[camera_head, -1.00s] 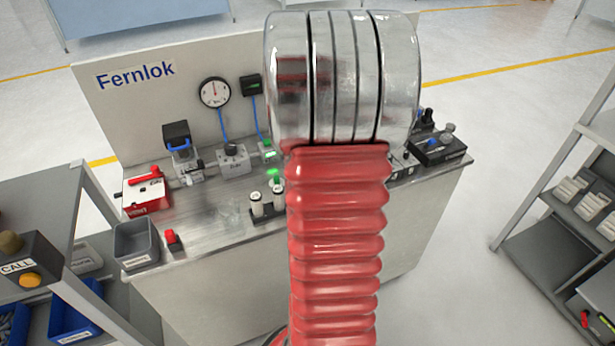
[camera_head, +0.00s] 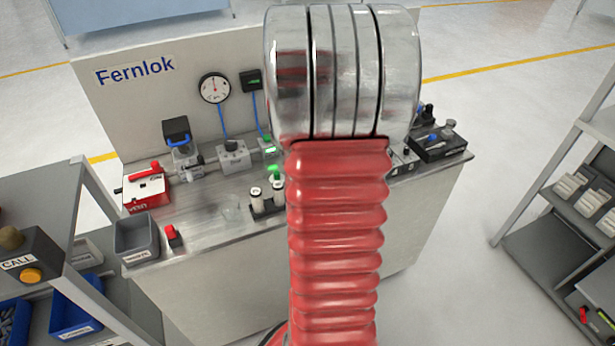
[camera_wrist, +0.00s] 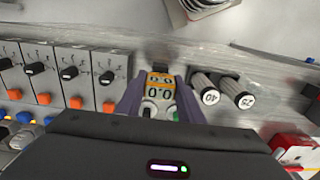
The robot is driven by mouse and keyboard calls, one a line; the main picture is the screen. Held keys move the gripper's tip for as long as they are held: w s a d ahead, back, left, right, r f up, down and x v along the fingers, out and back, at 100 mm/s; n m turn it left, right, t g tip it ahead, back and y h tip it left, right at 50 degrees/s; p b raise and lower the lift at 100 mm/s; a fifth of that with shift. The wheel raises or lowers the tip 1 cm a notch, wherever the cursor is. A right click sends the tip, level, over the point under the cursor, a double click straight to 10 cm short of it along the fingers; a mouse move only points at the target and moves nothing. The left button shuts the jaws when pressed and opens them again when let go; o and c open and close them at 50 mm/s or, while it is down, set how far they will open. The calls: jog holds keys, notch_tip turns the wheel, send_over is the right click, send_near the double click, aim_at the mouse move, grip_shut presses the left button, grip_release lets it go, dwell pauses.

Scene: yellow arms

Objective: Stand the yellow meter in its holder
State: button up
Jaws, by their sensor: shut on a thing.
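The yellow meter (camera_wrist: 159,80) shows in the wrist view with its number face toward the camera. My gripper (camera_wrist: 160,92) is shut on it, with a dark finger on either side. The meter's lower part is partly hidden by my gripper body. A small dark piece shows just beyond the meter; I cannot tell whether it is the holder. In the head view my red arm covers the middle of the bench, so the gripper, the meter and the holder cannot be seen there.
In the head view the bench (camera_head: 205,222) also bears a grey bin (camera_head: 137,240) and a red box (camera_head: 146,190).

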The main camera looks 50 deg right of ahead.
jog(key=shift+f, duration=0.95)
dwell(0.4)
jog(key=o, duration=1.2)
jog(key=shift+o, duration=0.2)
jog(key=shift+r, duration=4.55)
